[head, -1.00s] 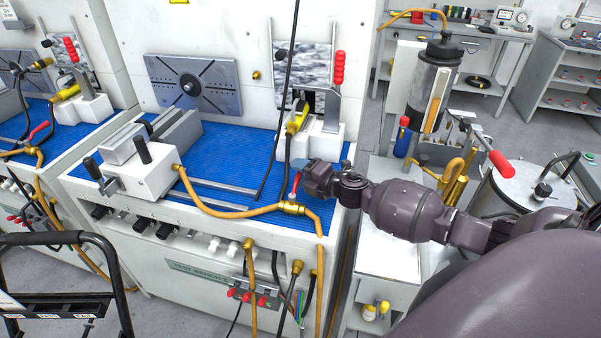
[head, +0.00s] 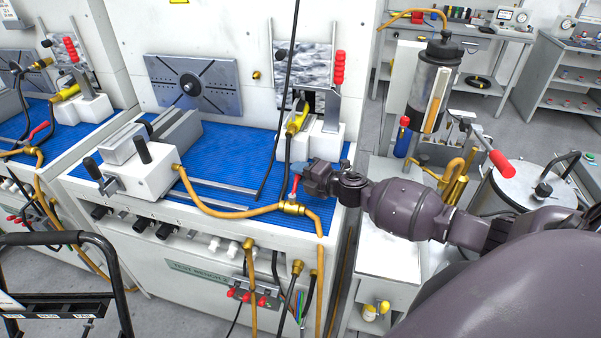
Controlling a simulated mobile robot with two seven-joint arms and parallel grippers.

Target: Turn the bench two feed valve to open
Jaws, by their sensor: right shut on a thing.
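The bench two feed valve is a brass fitting (head: 291,208) in the orange hose at the front right of the blue-matted bench. Its red lever (head: 294,187) stands up from the brass body, across the line of the hose. My right gripper (head: 302,175) comes in from the right and is shut at the upper end of the red lever; its fingers hide the lever's tip. My left gripper is not in view.
The blue bench top (head: 232,150) carries a white clamp block (head: 146,172) and a fixture with a red-handled toggle clamp (head: 338,85). A black cable hangs in front. The orange hose (head: 228,212) runs along the front edge. A steel drum (head: 515,190) stands at right.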

